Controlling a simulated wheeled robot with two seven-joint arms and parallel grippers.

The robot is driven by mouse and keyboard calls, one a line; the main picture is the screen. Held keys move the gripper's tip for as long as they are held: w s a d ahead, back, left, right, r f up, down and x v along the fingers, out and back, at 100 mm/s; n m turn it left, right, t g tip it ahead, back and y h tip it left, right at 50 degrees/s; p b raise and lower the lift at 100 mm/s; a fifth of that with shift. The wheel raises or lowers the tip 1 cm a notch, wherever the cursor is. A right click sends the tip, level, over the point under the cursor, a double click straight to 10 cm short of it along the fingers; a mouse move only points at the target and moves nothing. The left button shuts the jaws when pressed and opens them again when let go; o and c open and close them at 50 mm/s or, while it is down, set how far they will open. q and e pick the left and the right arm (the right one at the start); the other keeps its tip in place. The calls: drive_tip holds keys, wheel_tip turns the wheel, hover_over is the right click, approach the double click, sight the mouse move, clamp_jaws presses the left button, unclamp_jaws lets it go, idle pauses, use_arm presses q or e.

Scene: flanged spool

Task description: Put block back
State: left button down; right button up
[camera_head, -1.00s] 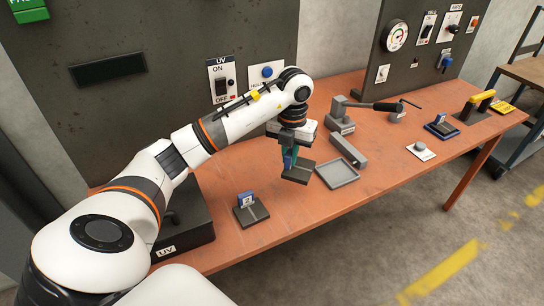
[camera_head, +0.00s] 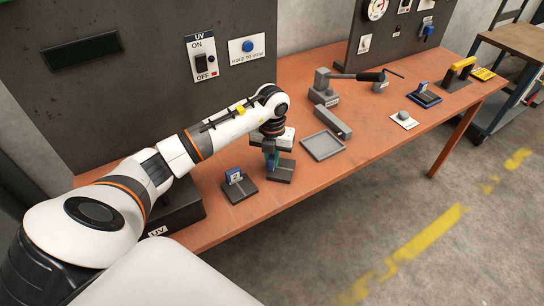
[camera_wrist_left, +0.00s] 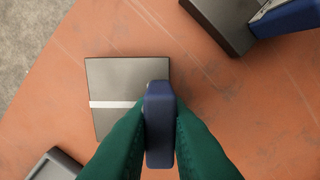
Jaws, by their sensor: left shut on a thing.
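My left gripper (camera_head: 271,158) is shut on the blue upright grip (camera_wrist_left: 158,125) of a flat dark grey block. The grey block (camera_head: 280,173) hangs under the fingers in the head view, left of and nearer than the shallow tray. In the left wrist view the block (camera_wrist_left: 120,75) shows a white stripe, and the green fingers clasp its blue part. I cannot tell whether its underside touches the table. My right gripper is not in view.
A similar grey base (camera_head: 241,191) with a blue labelled upright stands left of the held block. A shallow grey tray (camera_head: 323,147) lies to the right, with a grey bar fixture (camera_head: 332,122) behind it. A UV box (camera_head: 180,215) is at left. The orange table (camera_head: 345,160) is clear along its front.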

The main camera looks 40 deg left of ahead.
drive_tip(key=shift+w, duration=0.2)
use_arm(q)
drive_tip(key=c, duration=1.8)
unclamp_jaws()
drive_tip(key=shift+f, duration=0.1)
drive_tip(key=shift+c, duration=0.2)
drive_tip(key=o, duration=0.4)
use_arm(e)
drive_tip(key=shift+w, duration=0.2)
use_arm(q)
drive_tip(key=shift+o, duration=0.2)
drive_tip(key=shift+r, duration=0.35)
wheel_tip(320, 180, up, 12)
drive_tip(key=shift+f+b, duration=0.15)
drive_tip(key=shift+b, duration=0.2)
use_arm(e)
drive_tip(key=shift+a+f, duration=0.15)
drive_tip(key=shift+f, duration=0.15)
use_arm(q)
drive_tip(key=shift+s+f, duration=0.1)
drive_tip(key=shift+s, duration=0.05)
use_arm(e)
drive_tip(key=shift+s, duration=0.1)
